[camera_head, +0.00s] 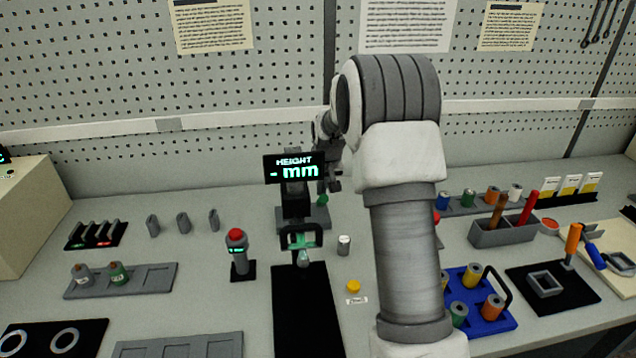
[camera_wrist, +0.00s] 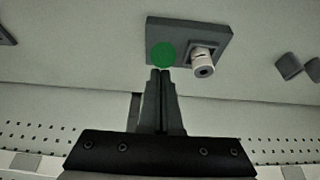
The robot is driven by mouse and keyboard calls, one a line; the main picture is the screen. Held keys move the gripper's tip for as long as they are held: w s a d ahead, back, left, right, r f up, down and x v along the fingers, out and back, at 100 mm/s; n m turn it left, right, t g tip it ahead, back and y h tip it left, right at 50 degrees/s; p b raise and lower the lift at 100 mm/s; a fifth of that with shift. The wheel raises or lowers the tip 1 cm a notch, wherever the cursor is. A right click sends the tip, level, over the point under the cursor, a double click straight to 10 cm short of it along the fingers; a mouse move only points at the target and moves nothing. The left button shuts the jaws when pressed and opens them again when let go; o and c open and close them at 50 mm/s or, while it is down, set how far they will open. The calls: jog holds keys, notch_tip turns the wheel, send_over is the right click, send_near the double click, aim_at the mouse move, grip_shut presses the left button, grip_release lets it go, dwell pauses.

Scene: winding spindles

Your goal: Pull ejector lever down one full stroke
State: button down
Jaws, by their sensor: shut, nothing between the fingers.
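A round green knob (camera_wrist: 163,54), which looks like the end of the ejector lever, shows in the wrist view in front of a grey base block (camera_wrist: 218,28). A small green piece (camera_head: 323,199) shows near the back of the bench in the head view and seems to be the same knob. The lever's shaft is hidden. My gripper (camera_wrist: 161,71) is shut and empty, its fingertips right at the knob's edge in the picture; I cannot tell whether they touch. In the head view my gripper (camera_head: 334,185) is small, just right of the display.
A pale cylinder (camera_wrist: 203,62) sits beside the knob on the block. The height display (camera_head: 294,168) stands in front of the device. A red-topped post (camera_head: 237,250), a blue spool tray (camera_head: 470,318) and a grey bin (camera_head: 500,232) stand on the bench. Pegboard is behind.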

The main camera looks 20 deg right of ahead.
jog(key=shift+s+f, duration=0.25)
jog(key=shift+f, duration=0.05)
